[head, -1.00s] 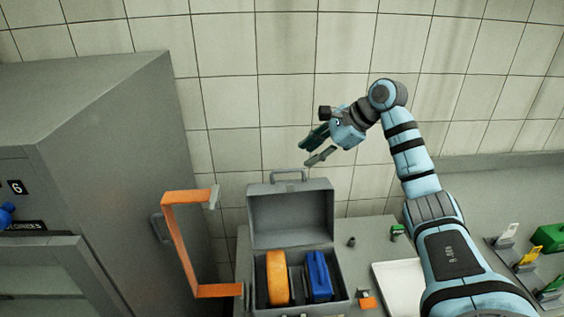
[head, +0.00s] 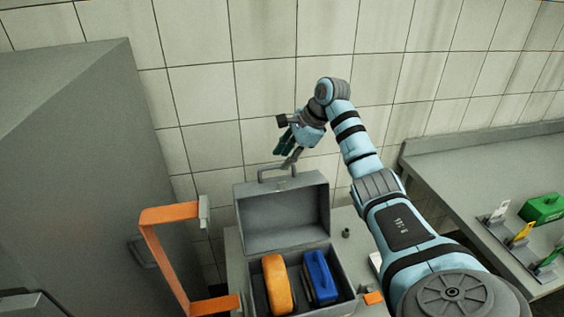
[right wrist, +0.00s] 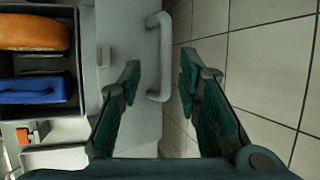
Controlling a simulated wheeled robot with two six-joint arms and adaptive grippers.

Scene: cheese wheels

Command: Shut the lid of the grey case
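The grey case (head: 251,288) stands on the counter in the head view, its lid (head: 285,221) raised and tilted back, a handle (head: 264,174) on the lid's top edge. An orange round-edged piece (head: 277,283) and a blue piece (head: 320,276) stand inside the case. My right gripper (head: 288,154) is just above and behind the lid's top edge, close to the handle. In the right wrist view the fingers (right wrist: 160,68) are spread apart, with the lid handle (right wrist: 154,58) showing between them. Contact cannot be told. My left gripper is out of view.
A grey cabinet (head: 80,150) stands at the left. An orange bent bar (head: 160,255) rises left of the case. A small orange block (head: 373,298) lies right of it. A side counter (head: 470,185) holds a green box (head: 542,208). A tiled wall (head: 200,80) is behind.

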